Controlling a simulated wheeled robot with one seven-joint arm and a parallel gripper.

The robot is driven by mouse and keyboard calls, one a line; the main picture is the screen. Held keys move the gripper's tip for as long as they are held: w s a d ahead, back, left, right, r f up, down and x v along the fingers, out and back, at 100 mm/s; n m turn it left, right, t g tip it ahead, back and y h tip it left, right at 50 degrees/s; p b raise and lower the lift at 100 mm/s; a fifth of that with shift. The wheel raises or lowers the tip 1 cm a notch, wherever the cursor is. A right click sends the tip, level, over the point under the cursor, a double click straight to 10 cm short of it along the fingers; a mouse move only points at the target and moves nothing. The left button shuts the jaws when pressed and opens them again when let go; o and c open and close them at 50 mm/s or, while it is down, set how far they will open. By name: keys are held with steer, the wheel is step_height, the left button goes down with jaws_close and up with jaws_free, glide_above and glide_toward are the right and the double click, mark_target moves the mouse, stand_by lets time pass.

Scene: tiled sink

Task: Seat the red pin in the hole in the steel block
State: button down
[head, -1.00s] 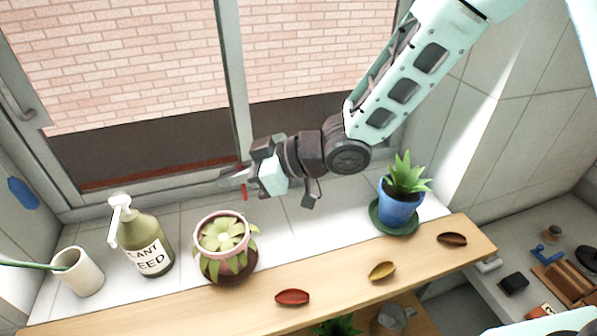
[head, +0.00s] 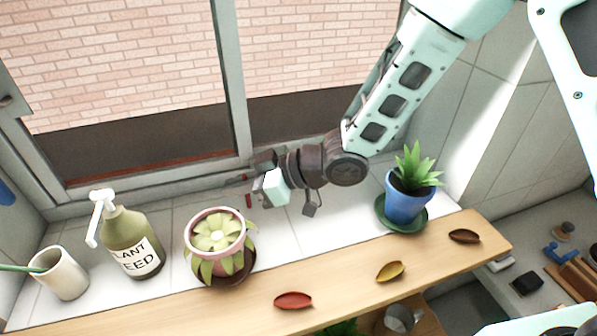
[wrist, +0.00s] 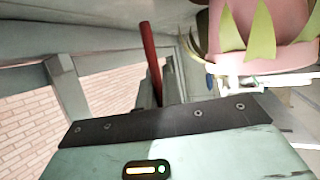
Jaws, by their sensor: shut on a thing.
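The red pin (wrist: 150,55) stands up from my gripper in the wrist view, long and slightly tilted. In the head view a short red piece of the pin (head: 249,200) shows just left of my gripper (head: 246,188). My gripper is shut on the pin above the tiled sill, behind and to the right of the pink flower pot. Its fingers are small and partly hidden in the head view. I cannot make out the steel block or its hole in either view.
The pink pot (head: 204,224) stands near my gripper, with a plant-feed bottle (head: 131,240) and a cup (head: 66,275) farther left. A blue pot (head: 405,206) stands right. Several coloured dishes lie on the wooden shelf (head: 345,290). The window frame (head: 236,90) is behind.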

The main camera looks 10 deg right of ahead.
steer(key=w+d+p, duration=0.2)
steer(key=w+d, duration=0.3)
steer(key=w, duration=0.1)
steer(key=w+d+p, duration=0.3)
steer(key=w+d, duration=0.3)
steer(key=shift+w+d+r, duration=0.1)
steer(key=shift+w+d, duration=0.1)
steer(key=shift+w, duration=0.05)
steer(key=shift+w+d, duration=0.1)
steer(key=shift+d, duration=0.05)
steer(key=shift+f, duration=0.35)
steer(key=shift+f+b, duration=1.2)
steer(key=shift+f, duration=0.25)
steer(key=shift+f, duration=0.1)
